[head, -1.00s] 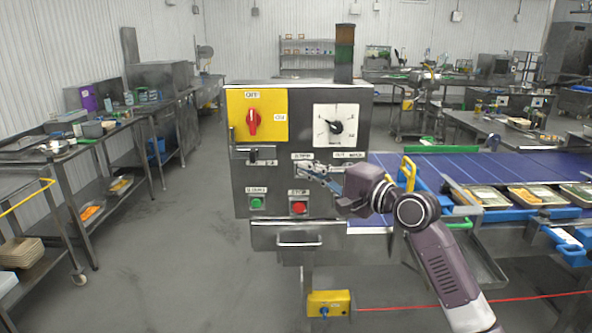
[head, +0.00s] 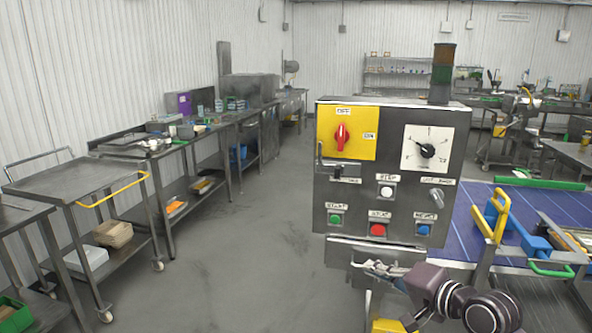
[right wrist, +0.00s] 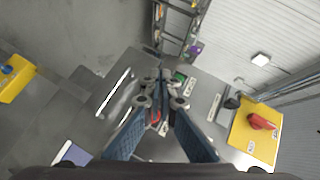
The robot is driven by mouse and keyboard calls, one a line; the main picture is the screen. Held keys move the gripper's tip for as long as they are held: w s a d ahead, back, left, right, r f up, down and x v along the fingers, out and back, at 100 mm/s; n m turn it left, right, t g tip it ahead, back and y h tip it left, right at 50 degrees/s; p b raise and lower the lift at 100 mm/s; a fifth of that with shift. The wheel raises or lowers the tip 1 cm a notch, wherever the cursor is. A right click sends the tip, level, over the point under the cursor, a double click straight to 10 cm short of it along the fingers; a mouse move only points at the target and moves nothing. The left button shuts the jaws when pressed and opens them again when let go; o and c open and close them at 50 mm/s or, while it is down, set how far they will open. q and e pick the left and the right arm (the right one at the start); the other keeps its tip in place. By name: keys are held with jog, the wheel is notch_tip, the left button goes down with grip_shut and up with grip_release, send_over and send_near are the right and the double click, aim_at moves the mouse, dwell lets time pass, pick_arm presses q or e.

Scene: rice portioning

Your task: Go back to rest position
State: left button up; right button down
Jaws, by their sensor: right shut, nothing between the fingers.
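My right gripper (head: 384,268) is low in front of the control box (head: 328,222), below its row of buttons. It is shut and empty. In the right wrist view the right gripper (right wrist: 162,80) shows its fingers together, with the control box behind them. The box carries a red rotary switch (head: 341,137) on a yellow plate, a dial (head: 427,150), a green button (head: 335,219), a red button (head: 377,230) and a blue button (head: 423,230). My left gripper is out of view.
A blue conveyor (head: 463,235) with a yellow handle (head: 491,215) lies right of the box. A trolley (head: 70,183) and steel tables (head: 165,150) stand along the left wall. The floor (head: 240,240) between them is clear.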

jog(key=s+a+f+n+g+h, duration=0.1)
jog(key=s+f+n+g+h, duration=0.15)
jog(key=s+f, duration=0.65)
jog(key=s+a+f+n+g+h, duration=0.1)
jog(key=s+a+f+n+g, duration=0.15)
jog(key=s+f, duration=0.7)
jog(key=s+d+f+n+g+h, duration=0.2)
jog(key=s+d+f+n, duration=0.15)
jog(key=s, duration=0.65)
jog(key=s+d+f+n+g+h, duration=0.2)
jog(key=s+f, duration=0.3)
jog(key=s, duration=0.5)
notch_tip(320, 180, down, 25)
jog(key=g, duration=0.1)
jog(key=s+d+f+g, duration=0.1)
jog(key=s+d+f, duration=0.1)
jog(key=s+f, duration=1.5)
jog(key=shift+s+d+f, duration=0.15)
jog(key=shift+s+d, duration=0.1)
jog(key=shift+s, duration=0.4)
